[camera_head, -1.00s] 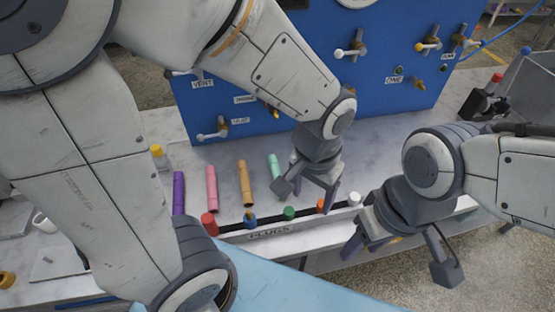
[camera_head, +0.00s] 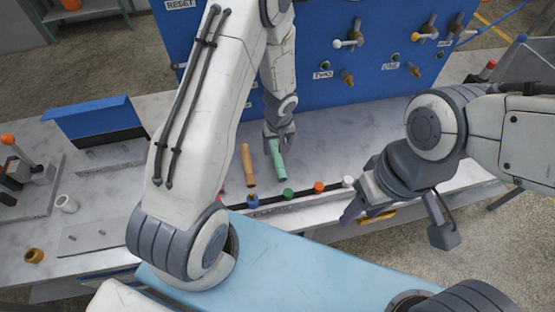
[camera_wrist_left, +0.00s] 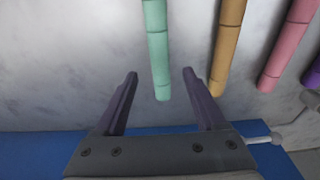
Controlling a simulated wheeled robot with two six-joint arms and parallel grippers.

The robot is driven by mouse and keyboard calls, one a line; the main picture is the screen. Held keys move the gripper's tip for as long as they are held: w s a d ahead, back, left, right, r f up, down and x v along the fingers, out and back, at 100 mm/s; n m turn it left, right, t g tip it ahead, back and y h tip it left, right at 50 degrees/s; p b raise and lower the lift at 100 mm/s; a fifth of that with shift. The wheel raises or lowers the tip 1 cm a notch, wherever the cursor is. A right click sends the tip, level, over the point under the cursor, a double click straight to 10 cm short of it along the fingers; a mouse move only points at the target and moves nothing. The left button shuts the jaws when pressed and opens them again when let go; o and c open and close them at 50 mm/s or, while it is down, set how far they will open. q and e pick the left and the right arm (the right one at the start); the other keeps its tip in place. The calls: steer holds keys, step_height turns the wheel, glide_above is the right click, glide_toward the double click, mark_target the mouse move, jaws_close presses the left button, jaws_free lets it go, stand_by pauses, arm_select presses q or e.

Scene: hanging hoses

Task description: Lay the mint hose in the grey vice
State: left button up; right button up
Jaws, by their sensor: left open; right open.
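My left gripper (camera_head: 279,140) is open around the hose's end in that view. My right gripper (camera_head: 397,225) is open and empty at the table's front edge, away from the hose. A grey device (camera_head: 30,190) with dark blocks and an orange-knobbed lever stands at the far left; I cannot tell whether it is the vice.
A tan hose (camera_head: 247,165) is beside the mint one; a pink hose (camera_wrist_left: 287,45) lies beyond. Coloured plugs, including a green one (camera_head: 288,194), line the front edge. A blue panel (camera_head: 330,85) with valves stands behind. A blue-topped box (camera_head: 95,125) is at left.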

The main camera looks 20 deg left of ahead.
mark_target(278, 157)
arm_select(q)
step_height(278, 157, down, 4)
steer(key=shift+s+f+b, duration=0.1)
steer(key=shift+f+b, duration=0.15)
steer(key=shift+b, duration=0.9)
steer(key=shift+f, duration=0.45)
steer(key=shift+r, duration=0.1)
jaws_close()
